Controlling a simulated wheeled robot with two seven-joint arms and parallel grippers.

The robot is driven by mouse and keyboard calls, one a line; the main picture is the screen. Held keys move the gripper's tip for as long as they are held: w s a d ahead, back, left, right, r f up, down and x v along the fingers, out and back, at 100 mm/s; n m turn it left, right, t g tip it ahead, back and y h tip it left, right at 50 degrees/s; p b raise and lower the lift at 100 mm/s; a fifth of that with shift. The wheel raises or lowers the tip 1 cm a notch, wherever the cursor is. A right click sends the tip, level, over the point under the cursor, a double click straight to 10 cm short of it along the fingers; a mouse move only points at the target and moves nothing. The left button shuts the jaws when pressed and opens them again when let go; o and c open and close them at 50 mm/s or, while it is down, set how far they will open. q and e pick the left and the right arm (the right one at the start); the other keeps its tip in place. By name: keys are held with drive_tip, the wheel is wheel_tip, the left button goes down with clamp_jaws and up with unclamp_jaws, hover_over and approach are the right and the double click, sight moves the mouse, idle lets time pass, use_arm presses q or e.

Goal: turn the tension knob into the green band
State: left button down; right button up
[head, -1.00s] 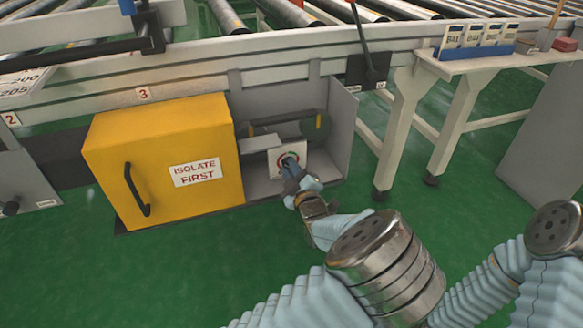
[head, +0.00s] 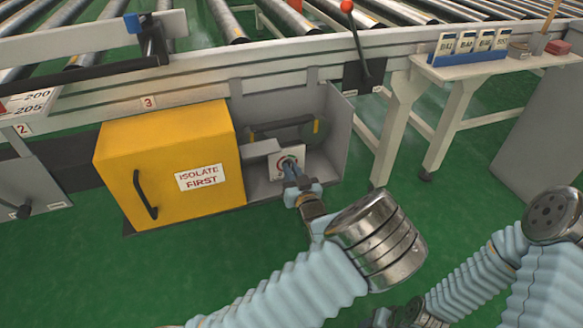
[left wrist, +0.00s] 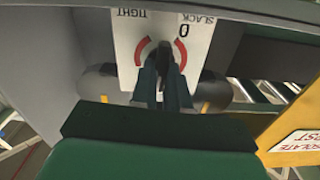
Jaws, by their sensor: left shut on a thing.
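The tension knob (left wrist: 163,64) shows as a dark piece between the fingertips in the left wrist view, on a white dial plate (left wrist: 128,38). The plate reads TIGHT, SLACK and 0, and red arcs show on both sides of the knob. The plate also shows in the head view (head: 279,166), inside the open grey housing. My left gripper (head: 291,171) is shut on the knob, its fingers also showing in the left wrist view (left wrist: 163,83). The fingers cover part of the dial, so I cannot make out the green band or the pointer. My right gripper's fingers are not in view.
A yellow ISOLATE FIRST cover (head: 165,160) with a black handle stands left of the grey housing (head: 331,135). A black bar (head: 283,127) runs above the dial. Rollers lie behind, and a white table (head: 470,68) stands at right. Green floor is clear in front.

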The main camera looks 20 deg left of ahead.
use_arm(q)
drive_tip(key=shift+f+m+p, duration=0.1)
drive_tip(key=shift+m+p, duration=0.8)
drive_tip(key=shift+m, duration=1.4)
drive_tip(key=c, duration=1.1)
unclamp_jaws()
drive_tip(key=shift+d, duration=0.1)
drive_tip(key=v, duration=1.3)
drive_tip(key=shift+s+d, duration=0.25)
drive_tip(key=shift+s, duration=0.05)
